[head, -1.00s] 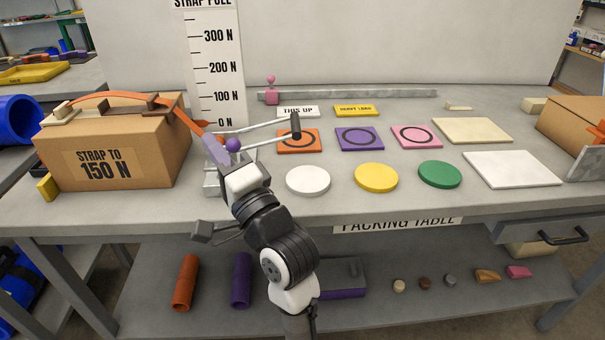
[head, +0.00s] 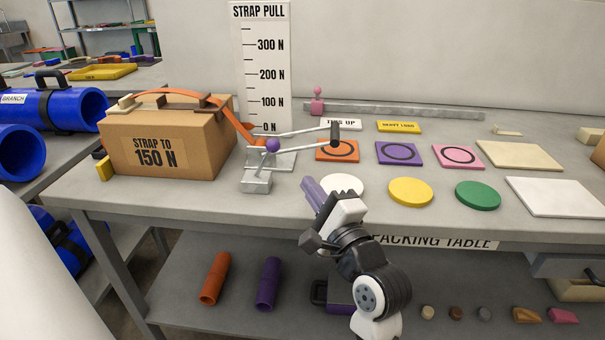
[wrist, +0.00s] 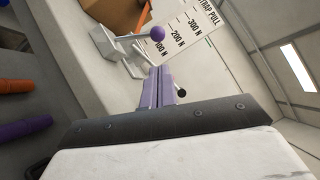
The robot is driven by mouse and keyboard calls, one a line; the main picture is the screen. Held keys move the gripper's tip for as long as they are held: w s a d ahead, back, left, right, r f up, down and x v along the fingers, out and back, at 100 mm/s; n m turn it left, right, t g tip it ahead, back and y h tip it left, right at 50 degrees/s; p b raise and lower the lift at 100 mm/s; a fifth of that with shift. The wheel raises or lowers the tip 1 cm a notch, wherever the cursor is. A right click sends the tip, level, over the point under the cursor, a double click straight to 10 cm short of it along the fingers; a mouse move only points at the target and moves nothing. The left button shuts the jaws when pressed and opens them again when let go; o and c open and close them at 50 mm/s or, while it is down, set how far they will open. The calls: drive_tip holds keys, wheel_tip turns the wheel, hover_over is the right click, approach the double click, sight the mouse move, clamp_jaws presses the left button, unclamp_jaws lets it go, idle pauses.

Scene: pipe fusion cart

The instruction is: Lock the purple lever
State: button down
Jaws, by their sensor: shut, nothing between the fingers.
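The purple ball knob (head: 273,145) tops a thin metal rod on a grey metal strap tensioner (head: 257,181), with the orange strap (head: 240,122) running into it. The rod leans up from the tensioner's front block. Two pale arms with a black handle (head: 335,132) reach right from the tensioner. The knob (wrist: 157,33) and tensioner (wrist: 118,46) also show in the wrist view. My gripper (head: 309,186), with purple fingers, is shut and empty, to the right and in front of the knob, apart from it. In the wrist view its fingers (wrist: 160,72) lie together, pointing toward the tensioner.
A white disc (head: 345,185), partly behind my gripper, a yellow disc (head: 411,192) and a green disc (head: 478,195) lie to the right. Square pads lie behind them.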

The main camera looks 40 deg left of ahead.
sight(265, 159)
drive_tip(key=p+x, duration=0.1)
drive_tip(key=x, duration=0.8)
drive_tip(key=shift+r, duration=0.15)
